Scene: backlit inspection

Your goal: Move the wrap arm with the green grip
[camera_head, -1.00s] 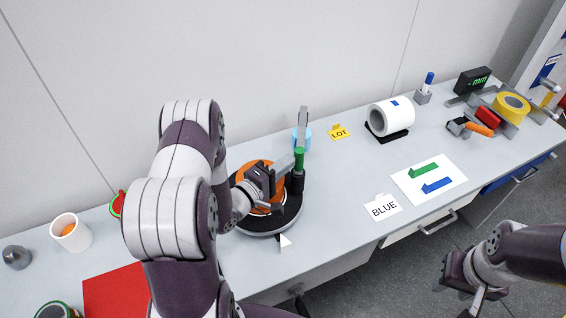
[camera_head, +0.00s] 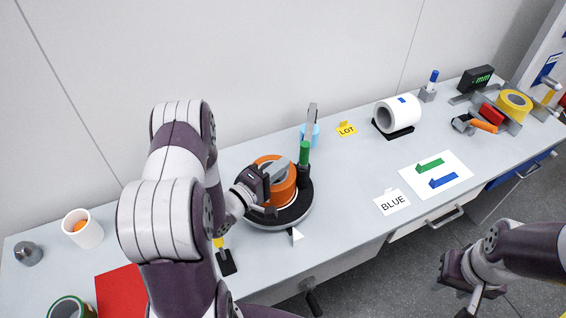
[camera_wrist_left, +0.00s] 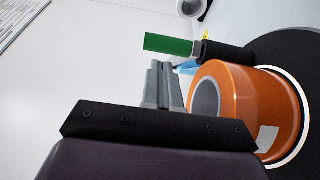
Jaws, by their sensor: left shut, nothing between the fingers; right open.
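The wrap arm's green grip (camera_head: 304,153) stands upright on a black post (camera_head: 303,178) at the turntable's right side. A grey upright bar (camera_head: 311,118) rises behind it. The dark round turntable (camera_head: 270,222) carries an orange spool (camera_head: 285,195). My left gripper (camera_head: 283,166) is shut and empty, over the spool and left of the green grip. In the left wrist view its grey fingers (camera_wrist_left: 161,82) are together, with the green grip (camera_wrist_left: 168,44) apart from them and the orange spool (camera_wrist_left: 235,95) beside them. My right gripper (camera_head: 462,292) is open and empty, off the table's front edge.
A white roll (camera_head: 398,113) lies on a black stand behind right. A white cup (camera_head: 83,230) and red sheet (camera_head: 120,290) are left. The table between turntable and BLUE card is clear.

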